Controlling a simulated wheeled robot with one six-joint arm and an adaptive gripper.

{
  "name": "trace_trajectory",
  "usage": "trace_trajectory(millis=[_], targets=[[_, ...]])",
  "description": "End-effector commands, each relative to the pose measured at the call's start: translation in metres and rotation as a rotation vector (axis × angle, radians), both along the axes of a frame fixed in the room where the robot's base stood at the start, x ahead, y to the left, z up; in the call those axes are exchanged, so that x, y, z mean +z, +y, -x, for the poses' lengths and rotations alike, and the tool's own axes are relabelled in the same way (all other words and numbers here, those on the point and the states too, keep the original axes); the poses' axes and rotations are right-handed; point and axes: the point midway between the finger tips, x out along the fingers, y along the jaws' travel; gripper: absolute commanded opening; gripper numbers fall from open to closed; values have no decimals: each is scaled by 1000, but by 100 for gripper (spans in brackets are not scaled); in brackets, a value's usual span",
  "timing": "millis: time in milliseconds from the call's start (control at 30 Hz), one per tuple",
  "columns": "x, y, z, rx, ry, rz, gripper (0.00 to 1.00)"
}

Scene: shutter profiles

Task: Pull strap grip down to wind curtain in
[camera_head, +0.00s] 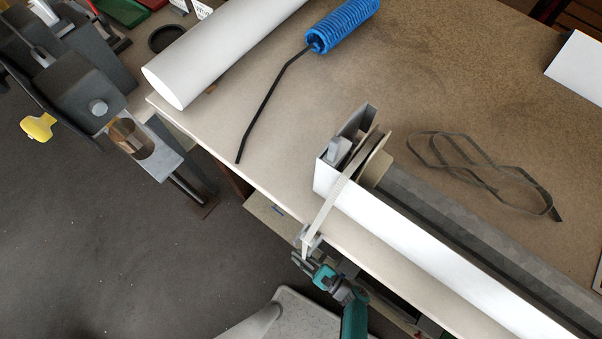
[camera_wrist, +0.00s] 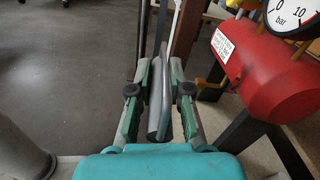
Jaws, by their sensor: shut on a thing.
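A pale strap (camera_head: 330,200) runs from the reel at the end of a long white shutter box (camera_head: 420,247) down over the table's front edge. Its grey grip (camera_head: 311,238) hangs just off that edge. My gripper (camera_head: 304,255) is shut on the strap grip from below. In the wrist view the grey strap grip (camera_wrist: 157,100) stands upright between the two green-padded fingers of my gripper (camera_wrist: 160,85). A dark grey curtain (camera_head: 450,220) lies rolled along the box. The exact finger contact is hard to see in the head view.
The brown table (camera_head: 270,130) holds a white tube (camera_head: 215,50), a blue coiled hose (camera_head: 340,25) and a loose flat strap (camera_head: 480,170). A vise (camera_head: 85,90) stands at left. A red tank (camera_wrist: 265,75) with a gauge is right in the wrist view.

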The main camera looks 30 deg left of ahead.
Motion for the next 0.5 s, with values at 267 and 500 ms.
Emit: trace_trajectory(millis=[267,500], targets=[[-14,0,0,-1,-1,1,0],[-15,0,0,-2,-2,1,0]])
